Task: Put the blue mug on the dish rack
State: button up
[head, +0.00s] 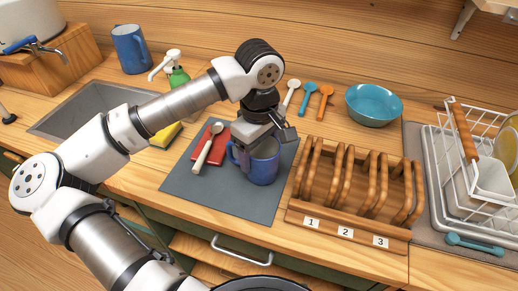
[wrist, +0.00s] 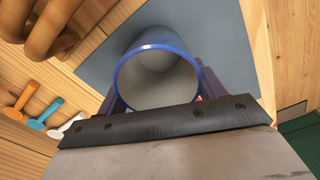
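A blue mug (head: 263,165) with a pale inside stands upright on the dark grey mat, its handle towards the left. My gripper (head: 264,137) is right above it. In the wrist view, the mug (wrist: 158,75) is seen from above, its opening facing the camera. The fingers of my gripper (wrist: 160,98) are spread, one on each side of the mug. I cannot tell whether they press on it. A white wire dish rack (head: 478,130) stands at the far right with dishes in it. Another blue mug (head: 131,49) stands at the back left, behind the sink.
A wooden slotted rack (head: 345,215) labelled 1, 2, 3 stands between the mat (head: 208,192) and the dish rack. A teal bowl (head: 374,104) and several spoons lie behind. A red item (head: 209,147) with a spoon across it lies left of the mug. A sink (head: 90,112) is further left.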

jog(key=o, duration=0.4)
jog(key=shift+c, duration=0.2)
notch_tip(320, 180, up, 12)
jog(key=b, duration=0.1)
jog(key=shift+r, duration=0.2)
jog(key=shift+s+f, duration=0.1)
jog(key=shift+s, duration=0.05)
